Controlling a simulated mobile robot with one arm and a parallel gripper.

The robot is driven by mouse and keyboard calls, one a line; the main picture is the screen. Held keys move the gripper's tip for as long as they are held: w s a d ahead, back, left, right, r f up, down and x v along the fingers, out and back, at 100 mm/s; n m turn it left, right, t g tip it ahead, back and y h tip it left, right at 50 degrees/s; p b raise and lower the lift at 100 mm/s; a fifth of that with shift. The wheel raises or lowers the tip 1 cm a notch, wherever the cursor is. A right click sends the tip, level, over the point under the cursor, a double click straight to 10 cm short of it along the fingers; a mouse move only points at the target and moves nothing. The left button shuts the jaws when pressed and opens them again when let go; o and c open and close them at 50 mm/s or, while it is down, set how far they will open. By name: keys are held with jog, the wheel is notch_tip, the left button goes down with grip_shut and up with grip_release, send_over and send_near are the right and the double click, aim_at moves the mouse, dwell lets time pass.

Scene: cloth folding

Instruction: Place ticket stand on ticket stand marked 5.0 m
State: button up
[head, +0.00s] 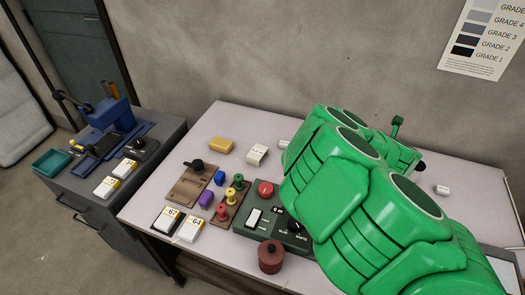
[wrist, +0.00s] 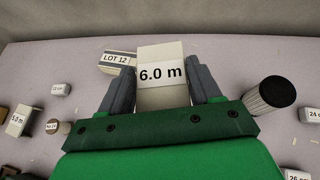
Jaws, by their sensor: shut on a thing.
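A cream block labelled 6.0 m (wrist: 162,64) stands between the two grey fingers of my gripper (wrist: 158,88) in the wrist view. My gripper is shut on this block, with its label facing the camera. A pale stand marked 5.0 m (wrist: 17,119) is at the left edge of the wrist view, apart from my gripper. In the head view a white block with a small label (head: 257,154) sits on the table; its text is too small to read surely. My green arm hides my fingers and the held block there.
A LOT 12 block (wrist: 117,60) lies just left of the held block, and a dark ribbed cylinder (wrist: 270,93) stands to the right.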

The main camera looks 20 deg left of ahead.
jog(key=s+a+r+n+g+y, duration=0.1)
jog(key=s+a+n+g+y, duration=0.25)
jog(key=s+a, duration=0.45)
jog(key=s+a+r+n+g+y, duration=0.1)
jog(key=s+a+n+g+y, duration=0.2)
jog(key=a, duration=1)
jog(key=s+a+r+n+g+y, duration=0.1)
jog(key=s+a+n+y, duration=0.2)
jog(key=s+a+n, duration=0.5)
jog(key=m, duration=0.3)
send_over(260, 154)
jog(key=shift+h, duration=0.25)
jog(key=shift+f, duration=6.4)
jog(key=shift+w+f, duration=0.1)
jog(key=shift+f, duration=0.05)
jog(key=o, duration=1)
jog(key=shift+o, duration=0.2)
